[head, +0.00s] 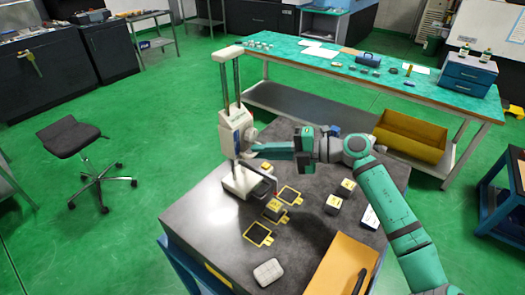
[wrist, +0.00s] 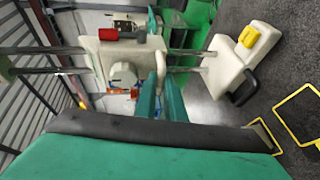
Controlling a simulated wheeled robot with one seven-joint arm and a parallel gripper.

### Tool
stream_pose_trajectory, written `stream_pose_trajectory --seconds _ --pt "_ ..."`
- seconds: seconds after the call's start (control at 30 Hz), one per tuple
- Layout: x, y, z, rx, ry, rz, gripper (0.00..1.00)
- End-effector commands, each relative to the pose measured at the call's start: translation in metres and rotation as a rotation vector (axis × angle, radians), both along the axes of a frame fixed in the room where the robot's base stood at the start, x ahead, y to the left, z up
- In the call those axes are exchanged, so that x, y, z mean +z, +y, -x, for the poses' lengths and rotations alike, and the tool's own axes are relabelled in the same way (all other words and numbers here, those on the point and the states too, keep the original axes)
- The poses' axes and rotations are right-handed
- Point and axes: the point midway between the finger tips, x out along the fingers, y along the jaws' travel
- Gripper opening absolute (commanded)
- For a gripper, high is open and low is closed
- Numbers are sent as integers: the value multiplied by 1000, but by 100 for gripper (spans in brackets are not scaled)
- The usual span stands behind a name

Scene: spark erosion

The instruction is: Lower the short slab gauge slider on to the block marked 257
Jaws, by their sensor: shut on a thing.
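The slab gauge stands on the dark table with two upright rods. Its cream slider (head: 236,133) sits partway up the rods, well above the cream base (head: 238,184); the slider (wrist: 94,58) also shows in the wrist view with a round boss and a red knob. My gripper (head: 262,148) reaches in from the right at slider height, its green fingers (wrist: 158,88) shut at the slider's front; the exact contact is hidden. A yellow-topped piece (wrist: 249,37) is at the gauge base. Several dark blocks with yellow tops stand nearby, one (head: 274,208) close by; their numbers are unreadable.
Two more blocks (head: 333,204) (head: 346,188) stand to the right. Yellow square frames (head: 258,234) mark the tabletop. A pale pad (head: 268,272) and an orange tray (head: 338,265) lie at the front. The table's left corner is clear. A green-topped bench (head: 330,62) stands behind.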

Motion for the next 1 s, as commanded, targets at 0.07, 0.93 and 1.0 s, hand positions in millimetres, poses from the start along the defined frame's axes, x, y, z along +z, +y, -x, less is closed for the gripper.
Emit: stream_pose_trajectory --seconds 0.07,0.93,1.0 --pt "-11 -1 0 -3 4 0 0" --pt "-55 0 0 0 2 3 28" --pt "-54 -1 0 0 2 3 28"
